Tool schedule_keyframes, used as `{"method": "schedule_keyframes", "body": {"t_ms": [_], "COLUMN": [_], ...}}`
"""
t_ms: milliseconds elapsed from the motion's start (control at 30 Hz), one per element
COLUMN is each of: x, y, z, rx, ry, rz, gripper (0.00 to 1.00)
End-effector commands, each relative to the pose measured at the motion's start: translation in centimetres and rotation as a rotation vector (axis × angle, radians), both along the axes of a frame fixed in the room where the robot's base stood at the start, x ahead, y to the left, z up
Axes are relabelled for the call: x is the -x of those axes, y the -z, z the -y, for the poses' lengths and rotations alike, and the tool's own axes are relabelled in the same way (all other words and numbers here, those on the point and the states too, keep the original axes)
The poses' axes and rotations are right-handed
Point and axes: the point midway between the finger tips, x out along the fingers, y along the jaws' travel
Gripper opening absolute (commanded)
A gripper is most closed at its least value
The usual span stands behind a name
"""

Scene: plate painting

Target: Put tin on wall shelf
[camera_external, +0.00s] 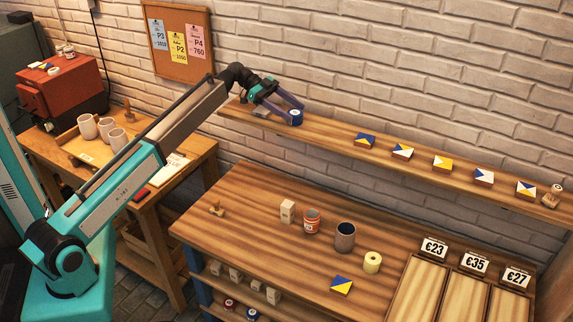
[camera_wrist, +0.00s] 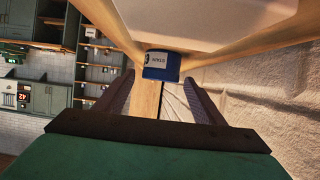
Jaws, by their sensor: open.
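A small blue tin (camera_external: 296,118) with a pale top stands at the left part of the wall shelf (camera_external: 330,131). My gripper (camera_external: 285,108) is open at the tin, reaching from the left. In the wrist view the blue tin (camera_wrist: 161,66) with a white label shows ahead, between the lines of the two spread fingers (camera_wrist: 160,98). Whether either finger touches it cannot be told. A red tin (camera_external: 311,223) with a white label stands on the workbench below.
Several painted tiles (camera_external: 403,151) lie along the shelf's middle and right. A small pale object (camera_external: 261,112) lies by the gripper. The brick wall backs the shelf.

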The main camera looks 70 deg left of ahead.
Motion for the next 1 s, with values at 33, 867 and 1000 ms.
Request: {"method": "schedule_keyframes", "body": {"t_ms": [33,867,1000], "x": [0.3,7.5,7.8], "y": [0.0,-4.3,-4.5], "z": [-0.4,-7.6,-7.8], "rx": [0.0,0.0,0.0], "ry": [-0.001,-0.001,0.0], "rz": [0.0,0.0,0.0], "gripper": [0.63,0.63,0.63]}}
